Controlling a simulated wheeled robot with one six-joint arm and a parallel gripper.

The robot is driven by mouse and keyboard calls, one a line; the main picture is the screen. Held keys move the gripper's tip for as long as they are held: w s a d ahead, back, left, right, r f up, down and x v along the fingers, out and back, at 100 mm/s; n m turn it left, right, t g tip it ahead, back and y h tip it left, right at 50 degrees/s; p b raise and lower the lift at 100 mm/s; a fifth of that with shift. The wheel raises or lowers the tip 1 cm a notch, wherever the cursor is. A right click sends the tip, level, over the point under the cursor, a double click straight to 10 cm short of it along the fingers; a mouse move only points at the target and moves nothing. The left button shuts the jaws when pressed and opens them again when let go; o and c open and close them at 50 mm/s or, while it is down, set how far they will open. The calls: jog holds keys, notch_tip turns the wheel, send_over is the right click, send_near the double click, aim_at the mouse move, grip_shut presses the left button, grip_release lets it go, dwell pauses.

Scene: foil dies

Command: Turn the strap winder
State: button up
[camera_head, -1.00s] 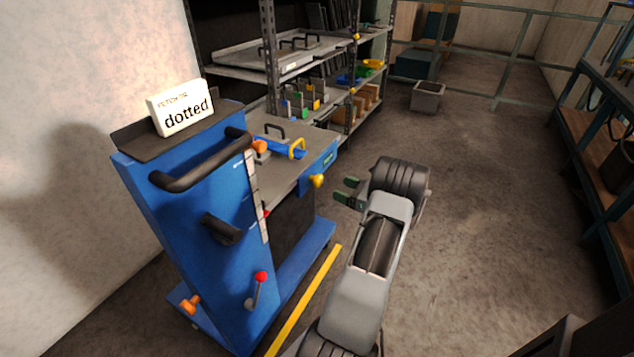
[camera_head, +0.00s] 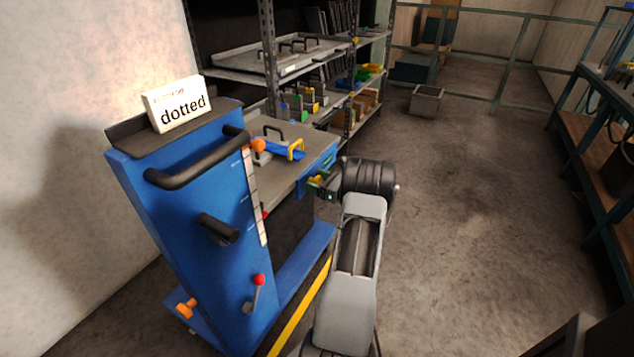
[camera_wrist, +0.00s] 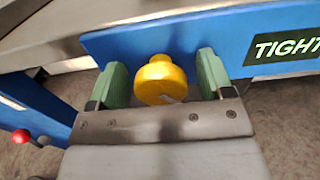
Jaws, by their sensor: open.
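The strap winder shows as a yellow knob (camera_wrist: 160,80) on the blue front edge of the cart's platform. In the wrist view the knob sits between the two green fingers of my gripper (camera_wrist: 161,84). The fingers are open, one on each side, with a gap visible beside the knob. In the head view my gripper (camera_head: 321,187) is at the platform's front face, and its fingers partly hide the knob.
A label reading "TIGHT" (camera_wrist: 288,47) is right of the knob. Shelves (camera_head: 300,60) stand behind. Floor to the right is clear.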

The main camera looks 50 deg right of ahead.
jog(key=shift+c, duration=0.3)
jog(key=c, duration=0.8)
jog(key=shift+c, duration=0.2)
jog(key=shift+f+n+b, duration=0.1)
jog(key=shift+n+b, duration=0.2)
jog(key=shift+f+n+b, duration=0.1)
jog(key=shift+n+b, duration=0.8)
jog(key=n+b, duration=0.4)
jog(key=shift+a+f+n, duration=0.1)
jog(key=shift+a+n, duration=0.05)
jog(key=shift+n, duration=0.25)
jog(key=n+b, duration=0.4)
jog(key=b, duration=0.1)
jog(key=shift+s, duration=0.1)
jog(key=shift+n+b, duration=1.3)
